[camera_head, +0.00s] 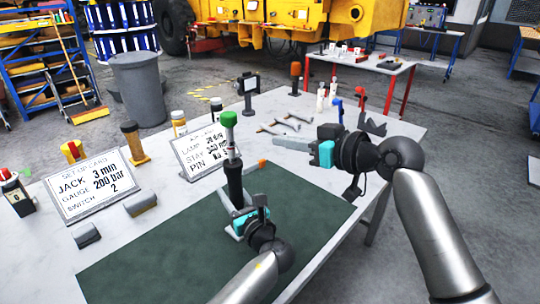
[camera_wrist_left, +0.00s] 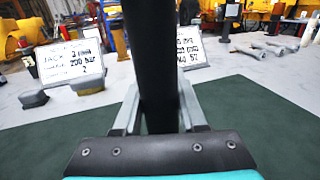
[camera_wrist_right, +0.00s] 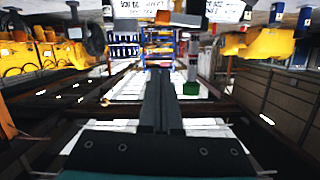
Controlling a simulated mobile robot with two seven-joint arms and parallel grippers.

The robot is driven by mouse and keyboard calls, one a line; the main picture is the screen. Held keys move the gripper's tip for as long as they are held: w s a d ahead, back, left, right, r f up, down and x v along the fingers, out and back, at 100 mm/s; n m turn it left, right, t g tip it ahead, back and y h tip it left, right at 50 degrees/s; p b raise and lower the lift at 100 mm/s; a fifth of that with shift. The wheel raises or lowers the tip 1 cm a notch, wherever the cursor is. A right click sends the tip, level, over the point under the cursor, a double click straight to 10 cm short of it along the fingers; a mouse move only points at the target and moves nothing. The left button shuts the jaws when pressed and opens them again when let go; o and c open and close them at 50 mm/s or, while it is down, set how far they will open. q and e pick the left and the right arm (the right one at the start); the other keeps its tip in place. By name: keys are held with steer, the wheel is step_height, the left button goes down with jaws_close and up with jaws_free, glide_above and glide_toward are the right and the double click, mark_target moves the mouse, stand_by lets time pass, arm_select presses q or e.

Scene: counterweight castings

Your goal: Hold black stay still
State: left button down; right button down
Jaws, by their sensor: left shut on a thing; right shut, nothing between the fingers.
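The black stay (camera_head: 235,185) stands upright over the dark green mat (camera_head: 150,250). A green-capped piece (camera_head: 228,119) with a pale, red-banded stem shows directly above it; I cannot tell how they join. My left gripper (camera_head: 238,212) is shut on the lower part of the stay. In the left wrist view the stay (camera_wrist_left: 153,60) rises between the two fingers. My right gripper (camera_head: 314,157) is shut and empty, to the right of the stay and apart from it. The right wrist view is upside down; the green cap (camera_wrist_right: 193,88) shows beside the closed fingers (camera_wrist_right: 160,95).
Two sign cards stand behind the mat: a jack card (camera_head: 95,185) and a lamp-stay-pin card (camera_head: 200,150).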

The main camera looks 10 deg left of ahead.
mark_target(254, 167)
steer(key=w+a+f, duration=0.1)
steer(key=a+f, duration=0.2)
steer(key=f, duration=0.2)
steer(key=shift+w+a, duration=0.3)
steer(key=shift+a, duration=0.1)
steer(key=shift+f, duration=0.1)
steer(key=shift+w+f+m, duration=0.1)
steer(key=shift+f+m, duration=0.15)
steer(key=shift+m, duration=0.25)
